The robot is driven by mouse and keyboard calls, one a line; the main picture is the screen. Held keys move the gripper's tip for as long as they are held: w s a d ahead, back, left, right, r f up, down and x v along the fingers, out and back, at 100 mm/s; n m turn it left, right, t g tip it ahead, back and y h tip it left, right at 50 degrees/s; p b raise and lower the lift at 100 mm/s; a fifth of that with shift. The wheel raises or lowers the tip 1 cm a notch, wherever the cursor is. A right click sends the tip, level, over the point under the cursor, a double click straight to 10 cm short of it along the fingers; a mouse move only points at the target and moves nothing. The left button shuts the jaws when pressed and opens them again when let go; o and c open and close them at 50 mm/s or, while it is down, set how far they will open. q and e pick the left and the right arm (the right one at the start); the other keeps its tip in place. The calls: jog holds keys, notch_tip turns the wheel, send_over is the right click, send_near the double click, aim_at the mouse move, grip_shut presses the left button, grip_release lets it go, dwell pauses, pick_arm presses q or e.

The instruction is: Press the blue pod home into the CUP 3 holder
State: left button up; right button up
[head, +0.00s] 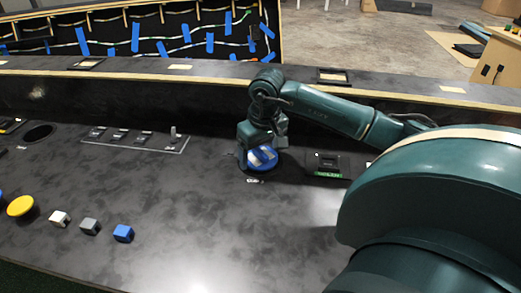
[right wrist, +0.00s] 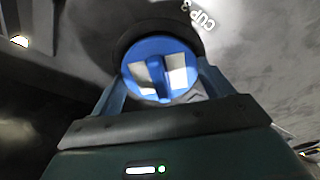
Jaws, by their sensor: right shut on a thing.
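The blue pod (head: 262,158) is a round blue disc with a raised bar and pale patches on either side of it. It also shows in the right wrist view (right wrist: 157,72). My right gripper (head: 258,151) is over the pod and shut on it. The CUP 3 holder (right wrist: 129,38) shows as a dark round rim around the pod's far side, beside the printed CUP 3 label (right wrist: 203,17). The pod is at the holder's opening; how deep it sits I cannot tell. My left gripper is not in view.
A row of switches (head: 135,139) and a dark round hole (head: 38,134) lie to the left. A yellow disc (head: 20,206) and white (head: 59,218), grey (head: 89,226) and blue (head: 123,233) blocks stand front left. A green-labelled module (head: 327,165) is just right. The front middle is clear.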

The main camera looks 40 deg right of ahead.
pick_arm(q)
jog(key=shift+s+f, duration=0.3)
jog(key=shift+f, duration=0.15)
pick_arm(e)
jog(key=shift+f, duration=0.15)
jog(key=o, duration=0.9)
jog(key=shift+s+f, duration=0.1)
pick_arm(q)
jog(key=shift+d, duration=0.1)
pick_arm(e)
jog(key=shift+a, duration=0.25)
jog(key=shift+r, duration=0.4)
pick_arm(q)
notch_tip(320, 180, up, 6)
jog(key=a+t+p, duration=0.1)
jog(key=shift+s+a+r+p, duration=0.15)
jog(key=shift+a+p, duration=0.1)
jog(key=shift+p, duration=0.1)
pick_arm(e)
notch_tip(320, 180, up, 13)
jog(key=s, duration=0.1)
jog(key=shift+s+d, duration=0.2)
jog(key=shift+s, duration=0.1)
jog(key=shift+f, duration=0.1)
